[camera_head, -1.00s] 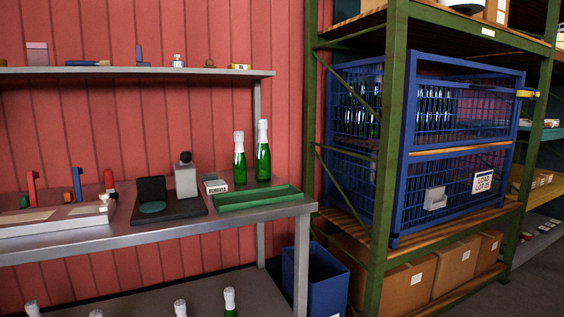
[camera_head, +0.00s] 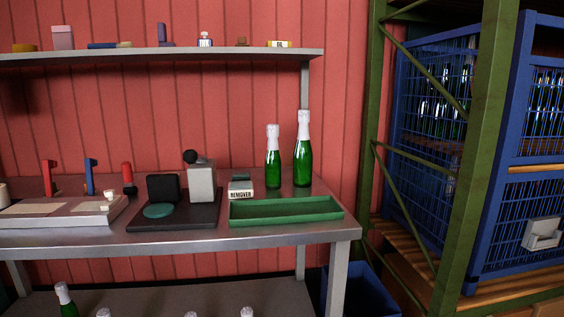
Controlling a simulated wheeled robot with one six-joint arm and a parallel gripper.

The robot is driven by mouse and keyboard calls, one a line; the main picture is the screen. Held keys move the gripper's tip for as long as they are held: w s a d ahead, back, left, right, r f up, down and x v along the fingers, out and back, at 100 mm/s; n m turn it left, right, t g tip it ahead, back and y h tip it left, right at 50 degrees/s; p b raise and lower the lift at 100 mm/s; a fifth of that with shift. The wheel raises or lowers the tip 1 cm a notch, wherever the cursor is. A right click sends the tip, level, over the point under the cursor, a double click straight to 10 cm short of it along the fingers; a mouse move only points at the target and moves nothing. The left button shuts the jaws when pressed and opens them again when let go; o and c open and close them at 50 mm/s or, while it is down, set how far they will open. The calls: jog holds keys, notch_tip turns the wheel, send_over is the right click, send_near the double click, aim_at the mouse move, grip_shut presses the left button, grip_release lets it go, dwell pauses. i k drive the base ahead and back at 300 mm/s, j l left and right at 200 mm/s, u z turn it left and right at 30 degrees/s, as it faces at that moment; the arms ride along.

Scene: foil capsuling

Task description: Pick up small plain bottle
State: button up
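Two green bottles with white foil tops stand upright at the back right of the steel bench (camera_head: 200,243). The smaller bottle (camera_head: 273,160) is on the left, and the taller bottle (camera_head: 303,152) is just right of it, with a narrow gap between them. I cannot make out a label on either. More bottles with white tops stand on the lower shelf, one of them at the left (camera_head: 66,300); most show only their tops. My gripper is not in view.
A green tray (camera_head: 287,221) lies in front of the two bottles. Left of it are a box marked REMOVER (camera_head: 241,191) and a dark-based device (camera_head: 175,222). A shelf (camera_head: 160,56) hangs above. A green rack and blue bottle cage (camera_head: 520,150) stand right; a blue bin (camera_head: 362,292) is below.

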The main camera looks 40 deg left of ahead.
aim_at(273, 162)
jog(key=i+l+u, duration=0.15)
jog(key=u, duration=0.3)
jog(key=i+l+u, duration=0.25)
jog(key=u, duration=0.2)
